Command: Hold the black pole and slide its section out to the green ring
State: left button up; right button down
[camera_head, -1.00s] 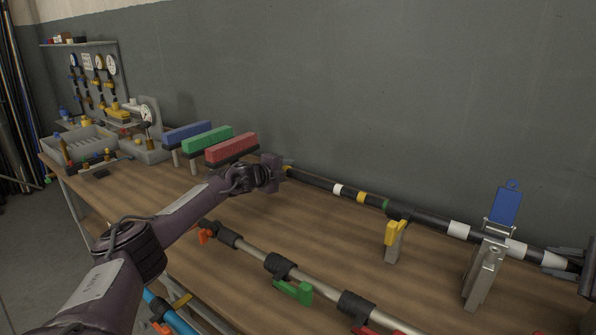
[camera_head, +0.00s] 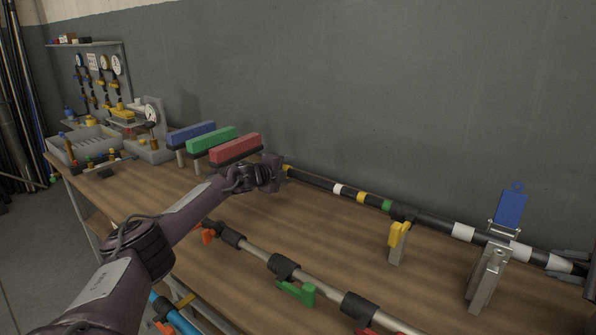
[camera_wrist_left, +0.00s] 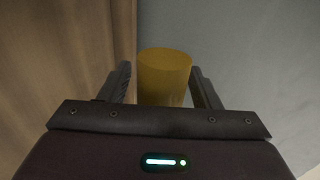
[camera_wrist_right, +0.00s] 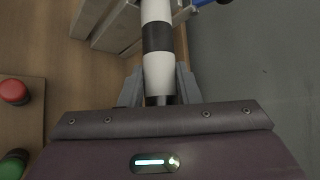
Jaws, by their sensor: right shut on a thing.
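The black pole (camera_head: 435,222) runs from the back middle to the right edge in the head view. Its thinner left section carries a white, a yellow and a green ring (camera_head: 387,205); the green ring lies just left of the thicker tube's end. My left gripper (camera_head: 284,166) is at the pole's far left end. In the left wrist view its open fingers (camera_wrist_left: 163,92) stand either side of the yellow end cap (camera_wrist_left: 164,75). My right gripper (camera_head: 572,258) is partly cut off at the right edge. In the right wrist view its fingers (camera_wrist_right: 159,88) are shut on the white-banded pole (camera_wrist_right: 157,38).
A metal stand with a blue tag (camera_head: 510,208) and a yellow-topped stand (camera_head: 398,240) are by the pole. A grey pole with coloured levers (camera_head: 325,290) lies in front. The wall is close behind.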

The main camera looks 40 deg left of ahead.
pick_arm(q)
jog(key=shift+s+a, duration=0.1)
jog(key=shift+s, duration=0.4)
jog(key=v, duration=1.1)
jog(key=shift+r, duration=0.15)
pick_arm(e)
jog(key=c, duration=1)
grip_release()
